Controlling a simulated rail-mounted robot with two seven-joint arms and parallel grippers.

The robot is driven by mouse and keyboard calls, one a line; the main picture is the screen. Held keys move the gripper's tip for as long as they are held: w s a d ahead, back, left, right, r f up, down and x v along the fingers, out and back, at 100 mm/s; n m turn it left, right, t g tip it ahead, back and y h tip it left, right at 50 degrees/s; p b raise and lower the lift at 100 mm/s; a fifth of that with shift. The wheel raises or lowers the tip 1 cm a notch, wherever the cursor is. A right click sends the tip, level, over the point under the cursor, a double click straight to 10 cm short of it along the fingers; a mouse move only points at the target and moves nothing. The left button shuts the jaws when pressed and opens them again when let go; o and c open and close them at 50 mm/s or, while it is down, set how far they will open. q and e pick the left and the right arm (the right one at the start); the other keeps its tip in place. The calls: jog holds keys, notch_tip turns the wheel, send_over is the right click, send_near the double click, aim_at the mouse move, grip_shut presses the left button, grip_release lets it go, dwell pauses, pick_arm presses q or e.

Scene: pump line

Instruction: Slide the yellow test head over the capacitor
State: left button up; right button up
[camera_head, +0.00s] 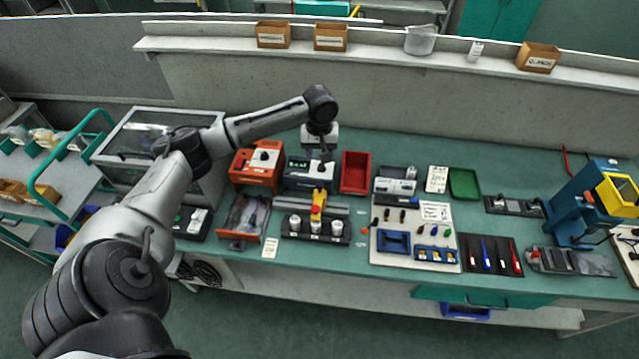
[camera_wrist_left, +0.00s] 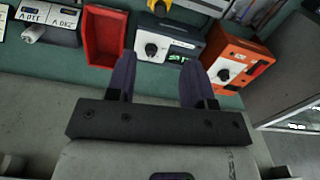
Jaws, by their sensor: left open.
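The yellow test head (camera_head: 319,197) stands at the grey rail behind a dark fixture, with an orange-red part at its lower front. Three pale cylindrical capacitors (camera_head: 337,228) stand in a row in that fixture, and the head is just behind the middle one (camera_head: 315,226). I cannot tell whether they touch. My left gripper (camera_head: 322,168) hangs over the tester with the dial (camera_head: 300,172), behind the test head. In the left wrist view, its two dark fingers (camera_wrist_left: 160,82) are spread apart with nothing between them. My right gripper is not in view.
An orange instrument (camera_head: 256,167) stands left of the tester, and a red bin (camera_head: 355,172) stands right of it. A parts board (camera_head: 412,232) lies right of the fixture. A blue and yellow press (camera_head: 590,205) stands far right. The bench behind the tester is partly bare.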

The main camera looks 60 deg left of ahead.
aim_at(320, 184)
pick_arm(q)
notch_tip(320, 184, down, 14)
jog(key=n+b, duration=0.1)
jog(key=n, duration=0.1)
jog(key=shift+n, duration=0.3)
dwell(0.3)
grip_shut()
dwell(0.5)
jog(key=shift+r, duration=0.1)
